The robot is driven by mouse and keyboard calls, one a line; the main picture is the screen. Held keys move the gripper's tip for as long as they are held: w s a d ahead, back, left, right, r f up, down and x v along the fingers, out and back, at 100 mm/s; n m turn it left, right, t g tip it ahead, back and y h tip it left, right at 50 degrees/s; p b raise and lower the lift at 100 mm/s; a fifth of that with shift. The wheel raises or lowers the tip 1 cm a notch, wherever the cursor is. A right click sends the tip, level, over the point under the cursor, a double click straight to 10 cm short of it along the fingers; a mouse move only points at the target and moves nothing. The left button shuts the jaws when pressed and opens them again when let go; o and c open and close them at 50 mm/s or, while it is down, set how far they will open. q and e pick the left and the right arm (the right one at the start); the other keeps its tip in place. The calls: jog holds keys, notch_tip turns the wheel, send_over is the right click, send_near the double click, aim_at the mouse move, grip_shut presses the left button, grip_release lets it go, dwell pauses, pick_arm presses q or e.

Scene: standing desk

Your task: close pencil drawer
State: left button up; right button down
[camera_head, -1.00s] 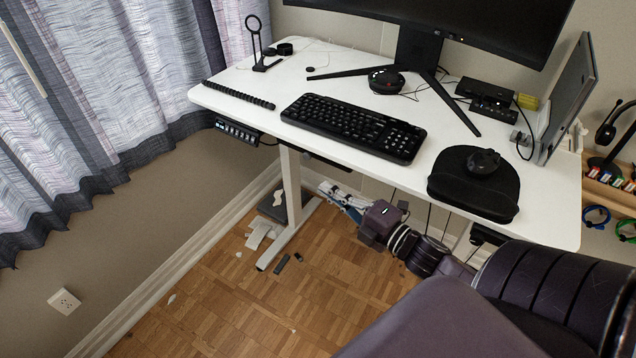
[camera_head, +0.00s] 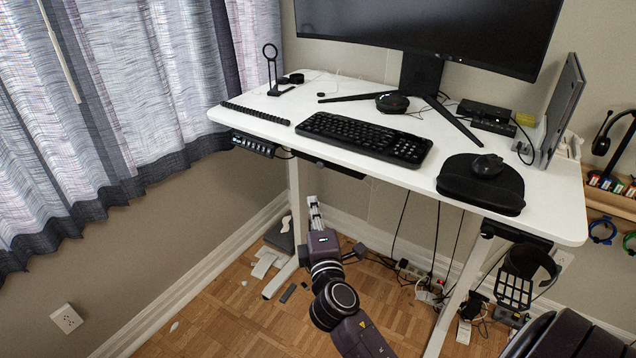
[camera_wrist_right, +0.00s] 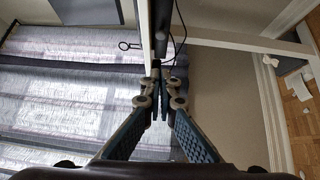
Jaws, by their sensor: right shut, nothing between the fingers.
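The pencil drawer (camera_head: 335,166) shows as a thin dark strip under the front edge of the white desk, below the keyboard. How far it stands out is hard to tell. My right gripper (camera_head: 314,203) is below and a little left of the drawer, pointing up, apart from it in the head view. It is shut and empty. In the right wrist view my right gripper (camera_wrist_right: 158,78) has its fingertips together, with a dark bar beyond them beside a white edge. My left gripper is not in view.
The desk top (camera_head: 262,130) holds a keyboard (camera_head: 365,138), a black pad (camera_head: 481,185) with a mouse, and a monitor. A control panel (camera_head: 253,143) hangs under the front edge, left of the drawer. A desk leg (camera_head: 294,205) stands behind my gripper. Cables hang underneath.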

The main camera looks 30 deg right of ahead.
aim_at(326, 163)
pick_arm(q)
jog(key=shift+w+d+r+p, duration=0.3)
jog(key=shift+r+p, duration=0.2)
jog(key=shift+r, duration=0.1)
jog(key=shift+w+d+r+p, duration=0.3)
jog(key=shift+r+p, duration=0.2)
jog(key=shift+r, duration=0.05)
pick_arm(e)
jog(key=s+d+x, duration=0.1)
jog(key=d+x, duration=0.1)
jog(key=x, duration=1)
jog(key=shift+d, duration=0.4)
jog(key=d, duration=0.1)
jog(key=w+d, duration=0.1)
jog(key=d+b, duration=0.1)
jog(key=d, duration=0.1)
jog(key=shift+w, duration=0.3)
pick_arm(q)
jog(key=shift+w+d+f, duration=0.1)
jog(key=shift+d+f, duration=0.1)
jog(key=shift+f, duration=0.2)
pick_arm(e)
jog(key=shift+r, duration=0.15)
